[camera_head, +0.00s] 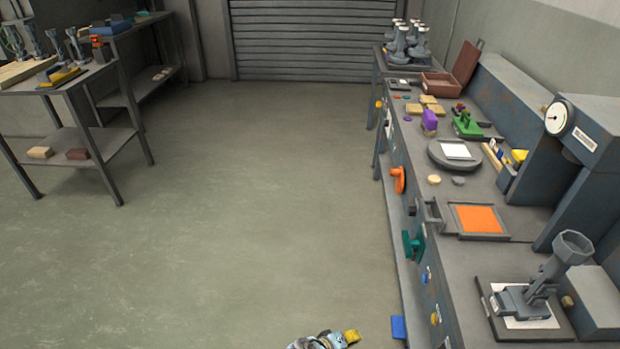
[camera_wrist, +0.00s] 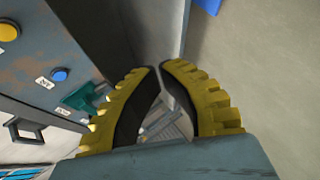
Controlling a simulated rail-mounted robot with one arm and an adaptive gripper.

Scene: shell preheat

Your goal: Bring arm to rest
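My gripper (camera_head: 352,337) shows at the bottom edge of the head view, low over the floor and left of the long bench (camera_head: 405,270). Most of my arm is cut off by the frame. In the wrist view my gripper (camera_wrist: 159,68) has two yellow ribbed fingers with black inner pads. Their tips come together, and a narrow gap lies between the curved pads behind them. I see nothing held in it. The bench front stands to the left in the wrist view, with a green handle (camera_wrist: 84,97) beside the left finger.
The bench front has an orange handwheel (camera_head: 398,180), a green handle (camera_head: 411,245) and knobs sticking out. A blue item (camera_head: 398,327) is low beside the bench. A grey shelf table (camera_head: 80,110) stands at the left. The floor (camera_head: 240,210) between is clear.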

